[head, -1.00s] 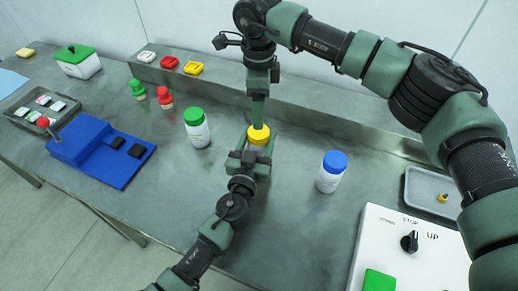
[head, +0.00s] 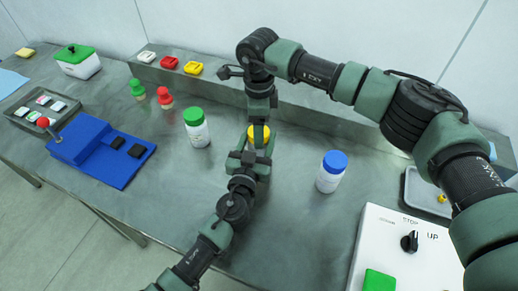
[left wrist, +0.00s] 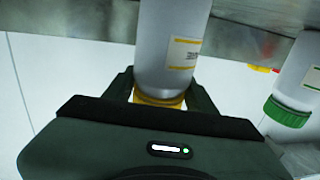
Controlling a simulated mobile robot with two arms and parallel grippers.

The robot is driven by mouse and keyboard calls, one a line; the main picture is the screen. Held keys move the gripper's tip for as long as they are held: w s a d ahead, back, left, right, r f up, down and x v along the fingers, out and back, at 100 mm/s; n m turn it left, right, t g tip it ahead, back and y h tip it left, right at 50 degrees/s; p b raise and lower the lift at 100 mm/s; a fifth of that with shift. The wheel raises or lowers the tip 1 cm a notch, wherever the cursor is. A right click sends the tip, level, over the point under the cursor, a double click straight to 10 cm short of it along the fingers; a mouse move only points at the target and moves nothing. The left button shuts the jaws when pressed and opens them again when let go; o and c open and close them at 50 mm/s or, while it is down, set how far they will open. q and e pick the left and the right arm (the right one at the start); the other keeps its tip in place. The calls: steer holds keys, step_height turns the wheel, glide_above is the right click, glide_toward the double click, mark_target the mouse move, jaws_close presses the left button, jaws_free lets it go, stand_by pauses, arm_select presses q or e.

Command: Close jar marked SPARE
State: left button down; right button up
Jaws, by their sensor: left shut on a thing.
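A white jar with a yellow top (head: 266,133) stands at the middle of the table. My left gripper (head: 249,160) is shut around it from the front and hides most of its body in the head view. The left wrist view shows its white body (left wrist: 168,45) between my fingers, with the yellow part at the picture's bottom; the label is too small to read. My right gripper (head: 258,135) points down from above, its fingertips at the yellow top and partly covering it. Whether its jaws grip the top cannot be told. No SPARE marking is legible.
A green-lidded jar (head: 197,128) stands left of the held jar, a blue-lidded jar (head: 331,172) to its right. A control box (head: 410,262) and grey tray (head: 428,195) are at right. A blue device (head: 95,150) and red and green pieces are at left.

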steer(key=shift+f, duration=0.25)
steer(key=c, duration=1.4)
steer(key=shift+m, duration=0.9)
steer(key=shift+c, duration=0.4)
steer(key=o, duration=1.6)
steer(key=shift+o, duration=0.2)
steer(key=shift+r, duration=0.1)
step_height(320, 180, up, 12)
